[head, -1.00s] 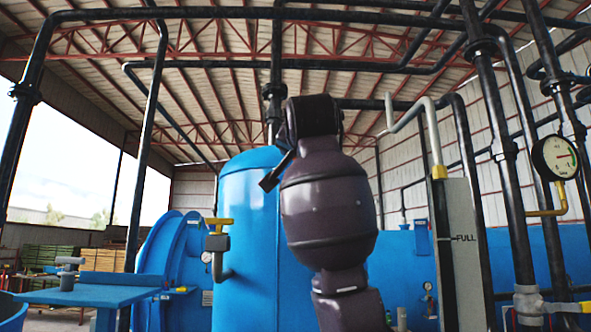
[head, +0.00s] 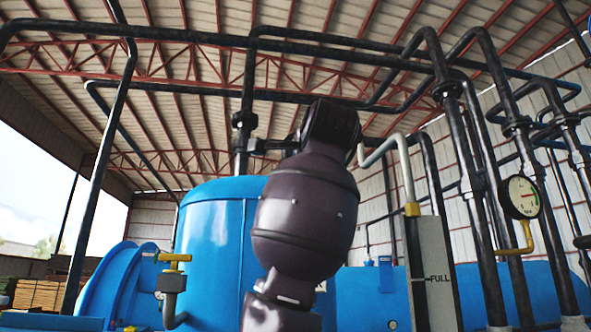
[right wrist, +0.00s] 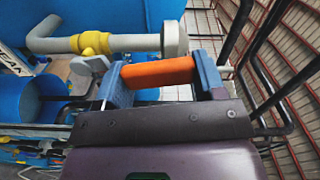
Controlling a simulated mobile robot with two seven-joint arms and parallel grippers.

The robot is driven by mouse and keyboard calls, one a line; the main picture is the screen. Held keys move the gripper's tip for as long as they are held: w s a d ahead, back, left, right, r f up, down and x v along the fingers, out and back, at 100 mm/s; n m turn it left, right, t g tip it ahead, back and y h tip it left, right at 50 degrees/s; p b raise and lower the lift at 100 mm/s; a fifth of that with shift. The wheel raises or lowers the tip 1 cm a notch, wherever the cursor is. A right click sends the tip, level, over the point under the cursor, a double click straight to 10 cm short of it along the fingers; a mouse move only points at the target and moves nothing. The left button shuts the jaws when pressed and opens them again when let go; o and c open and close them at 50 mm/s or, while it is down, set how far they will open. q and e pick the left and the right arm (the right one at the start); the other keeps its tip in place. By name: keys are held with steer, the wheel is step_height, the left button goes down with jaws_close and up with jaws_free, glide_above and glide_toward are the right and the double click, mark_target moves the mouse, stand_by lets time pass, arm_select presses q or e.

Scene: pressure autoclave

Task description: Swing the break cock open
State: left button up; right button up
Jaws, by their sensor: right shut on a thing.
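My right gripper (right wrist: 160,78) has blue fingers and is shut on an orange handle (right wrist: 158,72) in the right wrist view. The handle, which looks like the break cock's lever, lies crosswise between the fingers. A pale grey fitting (right wrist: 90,66) is close to its left end. Just beyond is a grey pipe (right wrist: 130,43) with a yellow collar and a wide round end. A partly cut-off sign (right wrist: 12,62) reads "EAK". In the head view my dark right arm covers the middle, and neither gripper shows.
A big blue vessel (head: 208,235) stands behind my arm. A yellow-handled valve (head: 174,257) is at its left. A gauge (head: 521,197) and dark vertical pipes stand at the right, near a grey panel marked "FULL" (head: 437,250). Dark pipes run overhead.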

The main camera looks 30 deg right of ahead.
steer(key=shift+s+d+m, duration=0.25)
steer(key=shift+d+m, duration=0.55)
steer(key=shift+m, duration=0.3)
steer(key=o, duration=1)
steer(key=shift+d, duration=0.1)
steer(key=shift+s, duration=0.1)
steer(key=b+v, duration=0.2)
steer(key=v, duration=0.8)
steer(key=shift+s, duration=0.35)
